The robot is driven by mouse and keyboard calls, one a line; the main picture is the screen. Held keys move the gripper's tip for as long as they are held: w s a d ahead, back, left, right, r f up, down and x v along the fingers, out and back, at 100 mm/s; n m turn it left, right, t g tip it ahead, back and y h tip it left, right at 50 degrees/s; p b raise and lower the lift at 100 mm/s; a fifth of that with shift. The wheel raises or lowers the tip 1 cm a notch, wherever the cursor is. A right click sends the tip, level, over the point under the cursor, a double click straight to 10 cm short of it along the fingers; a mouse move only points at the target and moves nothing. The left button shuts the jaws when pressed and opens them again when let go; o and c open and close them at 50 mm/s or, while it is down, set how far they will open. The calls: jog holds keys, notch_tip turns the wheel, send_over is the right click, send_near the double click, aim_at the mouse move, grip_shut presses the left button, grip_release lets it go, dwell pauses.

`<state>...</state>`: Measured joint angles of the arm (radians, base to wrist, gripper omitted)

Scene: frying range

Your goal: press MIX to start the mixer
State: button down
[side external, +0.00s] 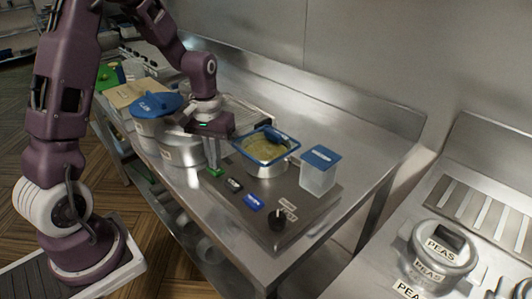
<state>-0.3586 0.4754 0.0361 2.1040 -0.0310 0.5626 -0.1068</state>
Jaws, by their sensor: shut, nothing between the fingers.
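A dark control plate (311,203) lies on the steel counter. Along its front edge are a green button (216,172), a black button (234,185) and a blue button (253,203), with a black knob (277,219) at the near end. Their lettering is too small to read, so I cannot tell which is MIX. A steel pan with a blue rim (290,139) and yellowish contents stands behind them. My gripper (214,163) is shut and empty, pointing down just above the green button. I cannot tell whether it touches it.
A blue-lidded tub (318,172) stands right of the pan. A blue-lidded container (155,105) and a round steel pot (181,152) stand close left of my gripper. A jar labelled PEAS (440,248) is on the right-hand counter. The counter's right end is clear.

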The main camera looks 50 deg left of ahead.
jog(key=shift+f, duration=0.4)
jog(key=shift+r, duration=0.15)
notch_tip(320, 180, up, 8)
dwell(0.7)
jog(key=s+d+r+m+t, duration=0.3)
jog(key=s+d+r, duration=0.5)
jog(key=r, duration=0.1)
jog(key=s+d+r+m+t, duration=0.1)
jog(key=s+d, duration=0.4)
jog(key=s, duration=0.5)
jog(key=shift+r+m+t, duration=0.25)
jog(key=shift+m+t, duration=0.55)
jog(key=shift+m, duration=0.2)
